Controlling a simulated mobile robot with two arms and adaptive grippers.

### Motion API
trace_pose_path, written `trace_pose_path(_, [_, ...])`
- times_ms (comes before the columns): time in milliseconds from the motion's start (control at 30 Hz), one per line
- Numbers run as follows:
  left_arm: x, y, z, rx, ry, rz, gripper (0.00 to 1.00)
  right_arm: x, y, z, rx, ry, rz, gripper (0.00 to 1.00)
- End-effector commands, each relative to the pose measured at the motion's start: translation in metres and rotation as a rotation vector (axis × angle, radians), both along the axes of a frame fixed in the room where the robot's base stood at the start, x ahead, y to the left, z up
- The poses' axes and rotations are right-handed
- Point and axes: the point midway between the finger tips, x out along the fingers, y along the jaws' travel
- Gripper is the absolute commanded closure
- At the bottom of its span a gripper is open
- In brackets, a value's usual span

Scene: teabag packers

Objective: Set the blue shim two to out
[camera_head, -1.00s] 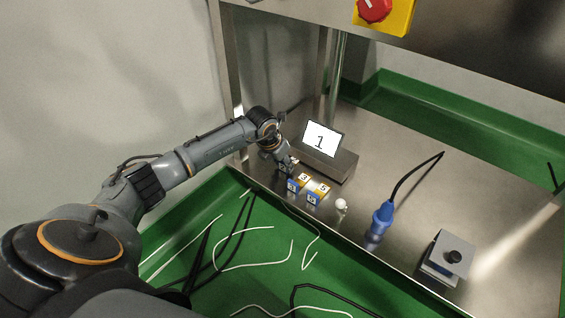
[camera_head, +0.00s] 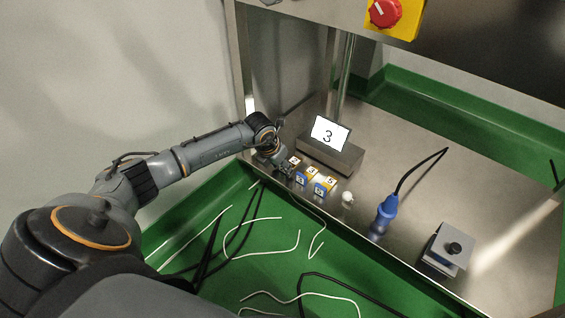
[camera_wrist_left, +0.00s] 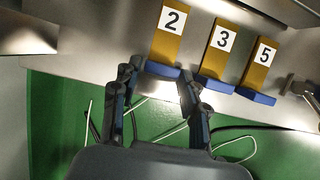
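The shim numbered 2 (camera_wrist_left: 161,49) is a yellow block with a blue lower end. It stands leftmost of a row in the left wrist view and also shows in the head view (camera_head: 294,161). My left gripper (camera_wrist_left: 160,75) is open, with one finger on each side of the blue end; whether either finger touches it I cannot tell. In the head view the left gripper (camera_head: 282,169) is at the row's left end and partly hides shim 2. Beside it are the like shims 3 (camera_wrist_left: 219,50) and 5 (camera_wrist_left: 259,66). My right gripper is not in view.
A small display (camera_head: 330,134) reading 3 stands on a metal box behind the shims. A white knob (camera_head: 347,197), a blue plug (camera_head: 386,212) with a black cable and a grey box with a black knob (camera_head: 453,247) are to the right. Loose cables lie on the green floor.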

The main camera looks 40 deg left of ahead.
Motion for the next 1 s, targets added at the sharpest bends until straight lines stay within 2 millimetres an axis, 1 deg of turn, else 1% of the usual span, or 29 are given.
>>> trace_pose_path(333, [0.002, 0.001, 0.003, 0.0, -0.009, 0.001, 0.42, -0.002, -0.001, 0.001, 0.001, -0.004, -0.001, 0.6])
trace_pose_path(467, [0.0, 0.002, 0.012, 0.001, -0.012, 0.002, 0.42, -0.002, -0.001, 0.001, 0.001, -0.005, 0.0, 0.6])
trace_pose_path(567, [-0.007, 0.003, 0.026, 0.003, -0.012, 0.001, 0.42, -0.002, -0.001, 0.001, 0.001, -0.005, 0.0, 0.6])
trace_pose_path(800, [-0.027, 0.005, 0.074, 0.003, -0.01, 0.001, 0.42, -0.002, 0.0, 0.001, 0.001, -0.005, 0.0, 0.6])
trace_pose_path(1000, [-0.039, 0.005, 0.103, 0.001, -0.009, 0.002, 0.42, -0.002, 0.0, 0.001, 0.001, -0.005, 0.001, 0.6])
